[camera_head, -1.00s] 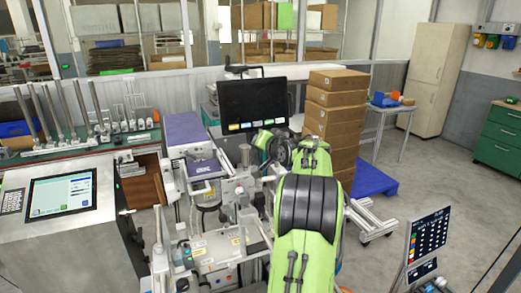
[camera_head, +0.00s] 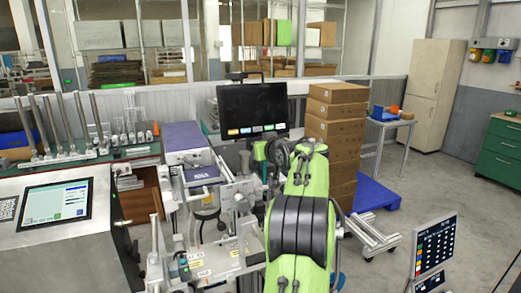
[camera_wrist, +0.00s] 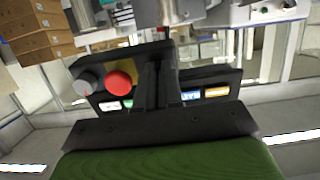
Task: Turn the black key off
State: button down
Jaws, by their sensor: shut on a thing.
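The wrist view shows a dark control panel (camera_wrist: 215,76) with a round red button (camera_wrist: 119,82) on a yellow plate, a grey knob (camera_wrist: 86,83) and small coloured labels. My gripper (camera_wrist: 158,68) is in front of this panel, right of the red button. Its two dark fingers are close together, shut on a small dark thing that fits the black key. The fingers hide the key almost wholly, so its turn position cannot be read. In the head view my green and black arm reaches toward the machine below the monitor (camera_head: 253,108), and the fingers are hidden.
A machine frame with a purple box (camera_head: 186,138) stands left of my arm. Stacked brown cartons (camera_head: 337,125) stand to the right on a blue pallet (camera_head: 375,195). A touch-screen console (camera_head: 57,203) is at left, a small screen (camera_head: 435,243) at lower right. Floor is open at right.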

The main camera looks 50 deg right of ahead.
jog(key=shift+r, duration=0.1)
dwell(0.4)
jog(key=c, duration=1.3)
grip_release()
jog(key=b+v, duration=0.2)
jog(key=v, duration=1.3)
jog(key=shift+s+a, duration=0.15)
jog(key=shift+s, duration=0.2)
jog(key=shift+w, duration=0.1)
